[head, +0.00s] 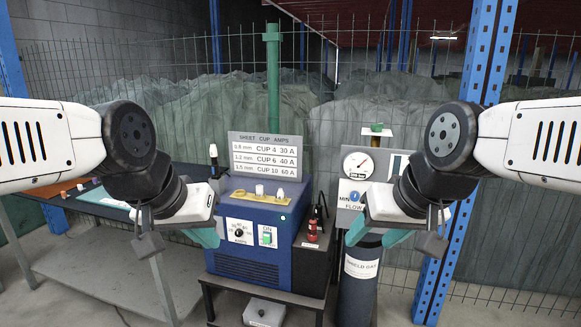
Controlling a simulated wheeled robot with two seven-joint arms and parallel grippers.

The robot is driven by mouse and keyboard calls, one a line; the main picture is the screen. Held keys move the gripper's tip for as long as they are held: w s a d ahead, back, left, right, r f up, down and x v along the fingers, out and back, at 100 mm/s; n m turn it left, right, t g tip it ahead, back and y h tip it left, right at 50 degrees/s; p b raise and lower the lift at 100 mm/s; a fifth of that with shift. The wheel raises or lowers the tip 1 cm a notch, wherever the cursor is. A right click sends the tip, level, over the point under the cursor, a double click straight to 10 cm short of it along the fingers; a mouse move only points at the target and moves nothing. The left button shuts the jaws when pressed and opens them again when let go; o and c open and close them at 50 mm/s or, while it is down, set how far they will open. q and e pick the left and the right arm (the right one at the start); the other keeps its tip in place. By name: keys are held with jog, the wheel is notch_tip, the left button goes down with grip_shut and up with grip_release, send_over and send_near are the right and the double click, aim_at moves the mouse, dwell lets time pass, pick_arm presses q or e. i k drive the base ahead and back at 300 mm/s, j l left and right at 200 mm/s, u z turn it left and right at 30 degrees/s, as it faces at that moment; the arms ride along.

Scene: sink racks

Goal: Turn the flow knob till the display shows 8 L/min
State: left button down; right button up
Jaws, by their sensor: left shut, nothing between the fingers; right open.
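The grey regulator panel (347,178) stands above the gas cylinder at the right of centre. It carries a round dial gauge (358,164) and, below it, a small blue knob (354,196) with MIN to its left and FLOW beneath. No readable L/min figure shows; a narrow pale window (397,166) at the panel's right is partly covered by my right arm. My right gripper (377,236) is open and empty, in front of the panel's lower right, below the knob in the picture. My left gripper (206,237) is shut and empty, in front of the blue machine's left side.
A blue welding machine (245,262) with a dial and green switch stands on a dark stand. A cup-and-amps sign (265,151) rises behind it. The shield-gas cylinder (358,285) is beside it. A bench (85,270) is at left, a blue post (447,235) at right.

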aim_at(355, 195)
jog(key=z, duration=0.8)
jog(key=i+l, duration=0.1)
jog(key=l, duration=0.3)
jog(key=i+l+z, duration=0.1)
jog(key=l, duration=0.3)
jog(key=i+l+z, duration=0.1)
jog(key=l, duration=0.3)
